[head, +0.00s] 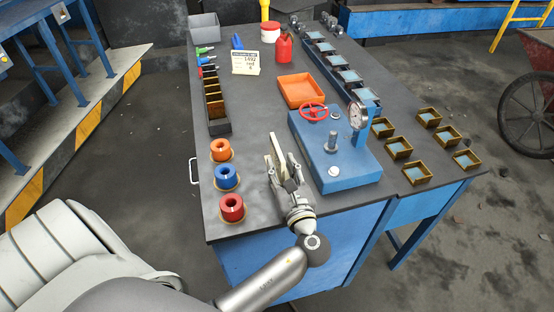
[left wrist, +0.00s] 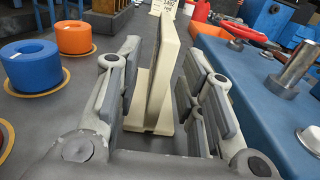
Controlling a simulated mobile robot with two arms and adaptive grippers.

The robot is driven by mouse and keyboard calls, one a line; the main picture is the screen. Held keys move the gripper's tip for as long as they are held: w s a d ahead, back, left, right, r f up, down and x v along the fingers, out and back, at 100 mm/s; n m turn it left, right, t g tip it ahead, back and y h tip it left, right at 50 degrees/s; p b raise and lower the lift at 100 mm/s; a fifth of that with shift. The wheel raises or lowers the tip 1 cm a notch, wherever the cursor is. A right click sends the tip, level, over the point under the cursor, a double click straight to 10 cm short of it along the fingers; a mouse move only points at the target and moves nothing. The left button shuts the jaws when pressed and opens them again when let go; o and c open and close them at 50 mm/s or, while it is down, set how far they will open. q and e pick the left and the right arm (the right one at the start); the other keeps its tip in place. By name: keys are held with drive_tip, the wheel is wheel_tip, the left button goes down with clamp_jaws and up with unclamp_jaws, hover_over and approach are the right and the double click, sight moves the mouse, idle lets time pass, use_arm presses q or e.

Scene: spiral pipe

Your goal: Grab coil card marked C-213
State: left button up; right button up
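A cream upright card on a foot (head: 274,148) stands near the front of the dark bench top, seen nearly edge-on, so its marking cannot be read. My left gripper (head: 281,166) is around it. In the left wrist view the card (left wrist: 161,65) stands between the two fingers of the left gripper (left wrist: 165,95), with gaps visible on both sides, so the gripper is open. A second card with printed text (head: 245,62) stands farther back on the bench; its header is too small to read. My right gripper is not in view.
Orange, blue (head: 225,176) and red coils stand left of the gripper. A blue block with a red handwheel (head: 313,111) and a gauge is close on the right. An orange tray (head: 301,91) and a dark divided rack (head: 216,105) lie behind.

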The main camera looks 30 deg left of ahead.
sight(277, 156)
use_arm(q)
drive_tip(key=p+x, duration=0.1)
drive_tip(key=x, duration=0.3)
drive_tip(key=shift+r, duration=0.2)
drive_tip(key=shift+w+a+f, duration=0.15)
drive_tip(key=shift+a, duration=0.05)
clamp_jaws()
